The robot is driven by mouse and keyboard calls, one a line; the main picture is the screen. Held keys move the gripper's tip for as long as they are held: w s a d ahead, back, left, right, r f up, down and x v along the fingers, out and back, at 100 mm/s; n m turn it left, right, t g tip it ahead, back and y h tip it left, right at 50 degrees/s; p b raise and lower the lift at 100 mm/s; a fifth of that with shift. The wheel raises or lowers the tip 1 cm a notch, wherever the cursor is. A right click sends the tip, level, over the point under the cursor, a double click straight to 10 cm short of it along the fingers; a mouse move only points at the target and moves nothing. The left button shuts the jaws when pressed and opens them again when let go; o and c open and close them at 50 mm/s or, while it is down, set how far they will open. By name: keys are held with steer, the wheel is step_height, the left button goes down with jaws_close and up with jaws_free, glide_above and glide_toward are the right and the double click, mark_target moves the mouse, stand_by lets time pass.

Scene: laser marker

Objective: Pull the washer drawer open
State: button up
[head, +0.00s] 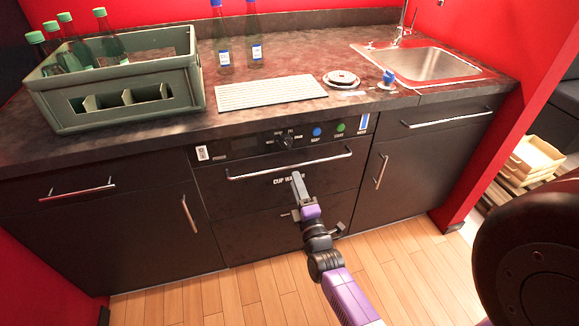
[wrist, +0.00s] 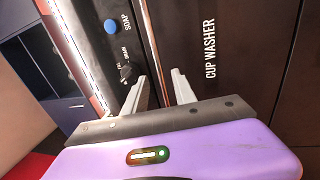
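The cup washer's dark front panel (head: 240,190) is below the counter and looks closed. Its long metal handle (head: 290,166) runs across the top of that panel. In the wrist view the handle (wrist: 153,40) runs as a thin bar beside the "CUP WASHER" lettering (wrist: 209,50). My gripper (head: 297,177) is just below the middle of the handle in the head view. In the wrist view my gripper (wrist: 158,88) is open, with one finger on each side of the bar. Contact with the bar cannot be told.
A control strip with a black knob (head: 285,142) and a blue button (head: 317,132) lies above the handle. A green crate (head: 125,118) with bottles, a white drain mat (head: 270,93) and a sink (head: 430,64) are on the counter. The wooden floor (head: 240,295) in front is clear.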

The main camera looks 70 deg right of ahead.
mark_target(290, 167)
steer(key=x, duration=0.6)
steer(key=shift+w+d+r, duration=0.1)
steer(key=shift+w+d, duration=0.15)
steer(key=shift+c, duration=0.4)
jaws_close()
stand_by(0.9)
